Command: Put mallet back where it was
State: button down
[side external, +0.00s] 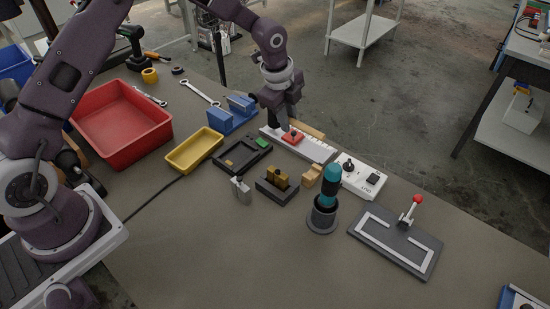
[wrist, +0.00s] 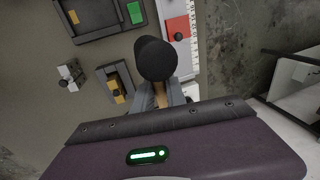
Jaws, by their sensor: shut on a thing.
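The mallet has a black cylindrical head and a light wooden handle. In the wrist view its head (wrist: 155,58) fills the space just ahead of my gripper (wrist: 170,95), and a short piece of wooden handle (wrist: 160,96) shows between the fingers. My gripper is shut on the handle close to the head. In the side external view my gripper (side external: 283,112) is at the far side of the bench, by the white ruled strip. The handle (side external: 309,131) extends to its right, behind the strip. Whether the mallet touches the bench is unclear.
The white ruled strip (side external: 316,148) with a red block (side external: 292,138) lies beside my gripper. A blue holder (side external: 233,115) stands to the left. A dark tray (side external: 243,157), a yellow bin (side external: 194,151) and a white switch box (side external: 364,178) are nearby.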

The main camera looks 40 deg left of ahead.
jog(key=s+x, duration=0.1)
jog(key=x, duration=0.3)
jog(key=s+x, duration=0.1)
jog(key=x, duration=0.3)
jog(key=s+x, duration=0.1)
jog(key=x, duration=0.4)
jog(key=shift+a+f, duration=0.3)
jog(key=shift+f, duration=0.05)
jog(key=c, duration=1.4)
grip_release()
jog(key=shift+f, duration=0.1)
jog(key=shift+o, duration=0.2)
